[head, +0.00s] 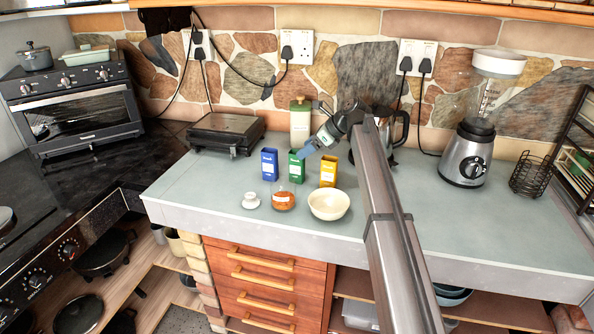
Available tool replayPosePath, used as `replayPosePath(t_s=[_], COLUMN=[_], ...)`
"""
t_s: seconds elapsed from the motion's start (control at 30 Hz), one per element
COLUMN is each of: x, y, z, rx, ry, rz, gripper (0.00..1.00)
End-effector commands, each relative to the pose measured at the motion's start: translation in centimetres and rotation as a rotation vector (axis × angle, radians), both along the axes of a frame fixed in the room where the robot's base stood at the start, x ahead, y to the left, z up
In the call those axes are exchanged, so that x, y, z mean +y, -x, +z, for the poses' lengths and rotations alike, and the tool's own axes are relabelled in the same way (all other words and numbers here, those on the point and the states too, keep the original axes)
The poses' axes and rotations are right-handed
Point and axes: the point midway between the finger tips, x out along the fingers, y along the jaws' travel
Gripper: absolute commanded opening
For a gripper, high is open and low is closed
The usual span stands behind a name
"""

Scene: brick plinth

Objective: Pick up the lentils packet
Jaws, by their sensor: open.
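Three small box-like packets stand upright in a row on the grey-green counter (240,195): a blue packet (269,165), a green packet (296,168) and a yellow packet (328,173). Each has a pale label whose print is too small to read, so I cannot tell which holds lentils. My gripper (308,149) is open and empty. It hangs just above and right of the green packet's top, close to it; I cannot tell whether they touch. The yellow packet is to its lower right, the blue one to its left.
In front of the packets are a glass jar (283,197) with orange contents, a small white lid-like piece (251,201) and a cream bowl (328,205). Behind stand a green-topped bottle (300,121), a grill (226,131) and a kettle (399,128). A blender (468,152) stands right.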

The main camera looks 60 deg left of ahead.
Motion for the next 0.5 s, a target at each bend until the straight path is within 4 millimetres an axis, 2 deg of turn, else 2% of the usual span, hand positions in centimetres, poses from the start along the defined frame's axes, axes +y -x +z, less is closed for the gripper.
replayPosePath(t_s=[0.27, 0.5], x=[0.9, 2.6], y=[0.6, 1.7], z=[-1.2, -3.4], rx=[0.0, -0.001], ry=[0.001, 0.001], rz=[0.001, 0.001], gripper=[0.68, 0.68])
